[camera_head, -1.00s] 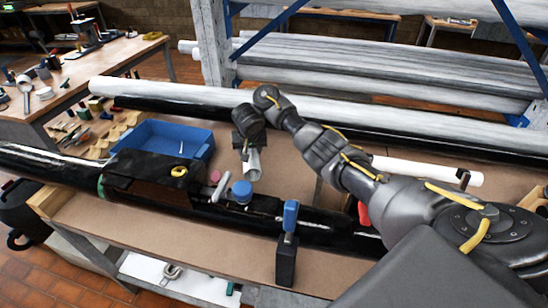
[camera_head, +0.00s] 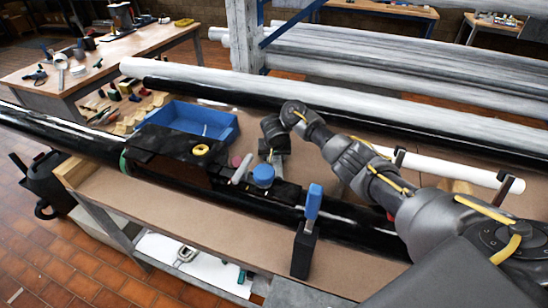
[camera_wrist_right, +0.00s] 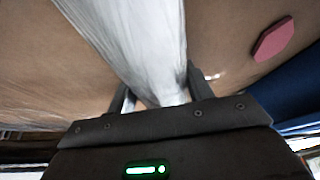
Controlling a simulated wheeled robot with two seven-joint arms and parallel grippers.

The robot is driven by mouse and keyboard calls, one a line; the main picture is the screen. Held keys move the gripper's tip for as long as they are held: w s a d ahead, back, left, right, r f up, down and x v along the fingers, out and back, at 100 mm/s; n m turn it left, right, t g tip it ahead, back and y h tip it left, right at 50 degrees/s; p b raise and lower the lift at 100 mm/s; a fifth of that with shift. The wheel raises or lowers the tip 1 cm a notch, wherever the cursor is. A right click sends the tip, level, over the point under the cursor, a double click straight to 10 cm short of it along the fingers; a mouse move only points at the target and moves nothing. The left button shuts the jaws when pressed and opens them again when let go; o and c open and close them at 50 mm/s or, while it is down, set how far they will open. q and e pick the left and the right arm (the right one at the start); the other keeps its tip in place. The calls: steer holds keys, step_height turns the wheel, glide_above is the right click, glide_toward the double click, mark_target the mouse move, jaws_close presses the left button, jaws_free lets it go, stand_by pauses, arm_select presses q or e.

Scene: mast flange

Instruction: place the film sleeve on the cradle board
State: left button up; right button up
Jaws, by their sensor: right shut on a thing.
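My right gripper (camera_wrist_right: 158,98) is shut on a whitish, glossy film sleeve (camera_wrist_right: 140,45), which stretches away from the fingers and widens toward the top of the right wrist view. In the head view my right gripper (camera_head: 277,152) is low over the brown bench top, just behind the black mast. I cannot tell whether the sleeve touches the surface below. I cannot pick out the cradle board with certainty against the brown bench surface. My left gripper is not in view.
A blue tray (camera_head: 200,122) stands left of my right gripper. A pink piece (camera_wrist_right: 273,38) lies near it. The black mast (camera_head: 150,185) crosses the bench with a blue-capped fitting (camera_head: 263,175) and a blue-handled clamp (camera_head: 306,235). A long white pipe (camera_head: 330,100) lies behind.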

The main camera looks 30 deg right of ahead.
steer(key=shift+f, duration=0.1)
steer(key=o, duration=1)
steer(key=shift+f, duration=0.1)
steer(key=shift+c, duration=0.2)
steer(key=shift+r, duration=0.4)
steer(key=p+v, duration=0.5)
steer(key=v, duration=0.2)
steer(key=shift+w+r, duration=0.15)
steer(key=shift+r, duration=0.05)
steer(key=p+v, duration=0.3)
steer(key=p, duration=0.2)
steer(key=shift+s+r, duration=0.2)
steer(key=shift+s+a+r+p, duration=0.2)
steer(key=shift+r+p, duration=0.15)
steer(key=shift+p, duration=0.3)
